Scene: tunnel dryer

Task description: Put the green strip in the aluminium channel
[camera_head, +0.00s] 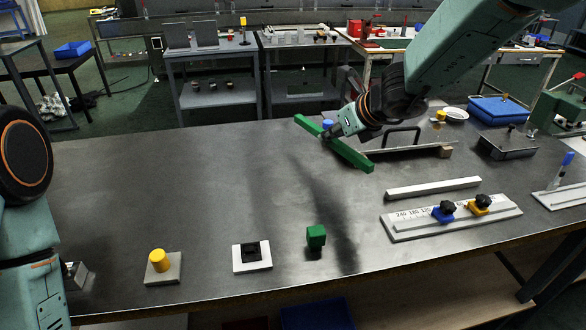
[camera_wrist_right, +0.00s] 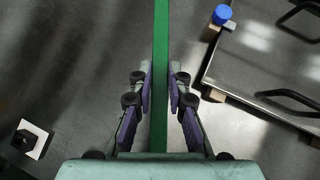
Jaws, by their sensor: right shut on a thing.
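The green strip (camera_head: 352,155) is a long straight bar at the back middle of the table, slanting from upper left to lower right. My right gripper (camera_head: 328,133) is shut on it left of its middle. In the right wrist view the strip (camera_wrist_right: 160,40) runs lengthwise between the two finger pads. I cannot tell its height above the table. A long pale metal bar (camera_head: 433,188), which looks like the aluminium channel, lies to the right of the strip and apart from it. My left gripper (camera_head: 76,274) shows only partly at the left edge; its fingers are unclear.
Behind the strip is a flat plate with black handles (camera_head: 402,136) and a blue knob (camera_head: 327,124). A scale plate with blue and orange clamps (camera_head: 400,228) lies in front of the pale bar. A green block (camera_head: 316,236) and yellow peg (camera_head: 157,254) stand at the front. The left-middle table is clear.

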